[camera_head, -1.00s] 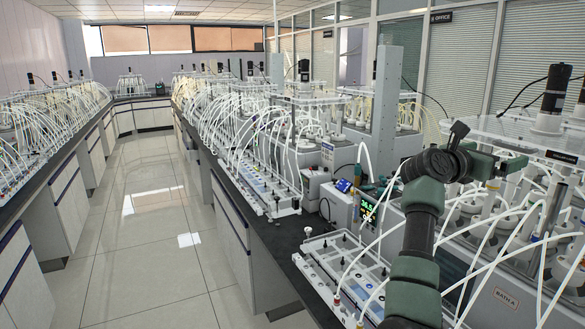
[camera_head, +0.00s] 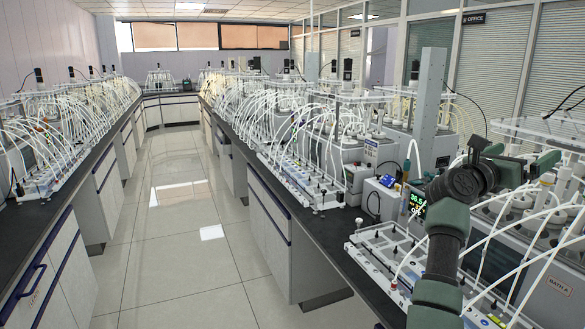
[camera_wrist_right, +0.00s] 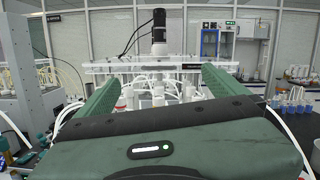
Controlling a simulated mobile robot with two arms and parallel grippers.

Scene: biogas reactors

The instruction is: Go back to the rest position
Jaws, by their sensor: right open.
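My right arm rises at the right of the head view, dark green and black. Its gripper (camera_head: 532,163) is partly hidden behind the wrist, in front of the reactor rig at the right. In the right wrist view the two green fingers of the right gripper (camera_wrist_right: 160,76) stand wide apart with nothing held between them. A reactor rig with a clear top plate (camera_wrist_right: 150,67) and a black motor (camera_wrist_right: 159,25) shows beyond the fingers. My left gripper is not in view.
White tubes (camera_head: 497,240) run close around my right arm. A tubing rack (camera_head: 372,250) and a small display unit (camera_head: 417,204) stand on the dark bench beside it. A tall grey column (camera_head: 428,110) stands behind. The tiled aisle (camera_head: 170,240) at left is clear.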

